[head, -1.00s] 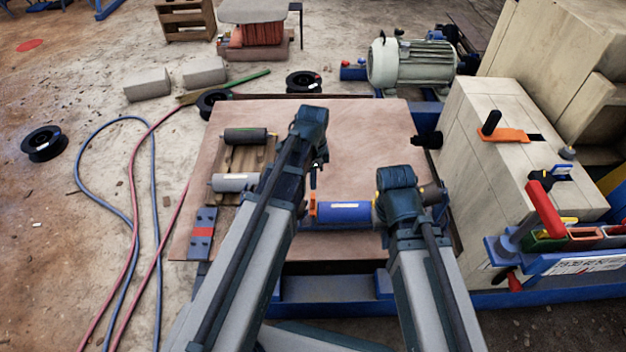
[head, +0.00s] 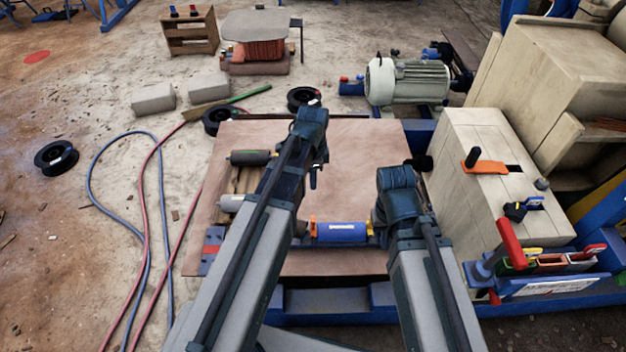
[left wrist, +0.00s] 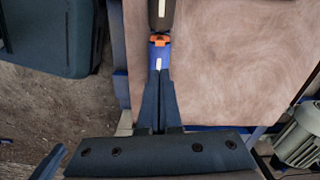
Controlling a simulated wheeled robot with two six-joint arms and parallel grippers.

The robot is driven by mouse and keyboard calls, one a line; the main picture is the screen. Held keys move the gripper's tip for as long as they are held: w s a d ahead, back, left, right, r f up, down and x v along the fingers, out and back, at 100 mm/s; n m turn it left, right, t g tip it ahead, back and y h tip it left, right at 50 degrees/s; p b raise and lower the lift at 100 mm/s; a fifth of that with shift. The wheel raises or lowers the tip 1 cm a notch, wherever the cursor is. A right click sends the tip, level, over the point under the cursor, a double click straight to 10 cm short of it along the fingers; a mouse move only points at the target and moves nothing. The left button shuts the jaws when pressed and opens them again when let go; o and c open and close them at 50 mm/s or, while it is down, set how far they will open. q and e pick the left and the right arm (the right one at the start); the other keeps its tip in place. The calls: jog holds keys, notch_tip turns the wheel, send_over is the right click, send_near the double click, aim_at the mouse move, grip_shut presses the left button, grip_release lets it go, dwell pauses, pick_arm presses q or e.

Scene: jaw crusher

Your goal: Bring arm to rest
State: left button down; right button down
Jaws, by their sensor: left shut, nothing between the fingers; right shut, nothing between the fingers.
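My left arm (head: 252,235) reaches in over a brown board, its dark wrist above the board's middle. The tip of my left gripper (head: 313,180) shows small below that wrist. In the left wrist view the left gripper (left wrist: 160,82) has its fingers together and empty. They overlap a blue cylinder (left wrist: 158,60) with an orange clip; I cannot tell whether they touch it. My right arm (head: 420,268) reaches in at right, its dark wrist joint over the board's right part. The right gripper is hidden behind that arm.
The brown board (head: 360,160) carries the blue cylinder (head: 342,232) between the arms. A dark roller (head: 250,158) and a grey one lie at left. A pale block housing (head: 460,145) and tool rack (head: 545,262) stand close right. Hoses (head: 148,190) cross the left floor.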

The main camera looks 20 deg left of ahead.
dwell(0.3)
pick_arm(q)
jog(key=s+d+n+y, duration=0.1)
jog(key=s+d+n, duration=0.85)
jog(key=s, duration=0.45)
notch_tip(320, 180, up, 19)
jog(key=d+p, duration=0.1)
jog(key=p, duration=1.7)
jog(key=shift+s+p, duration=0.15)
jog(key=shift+p, duration=0.15)
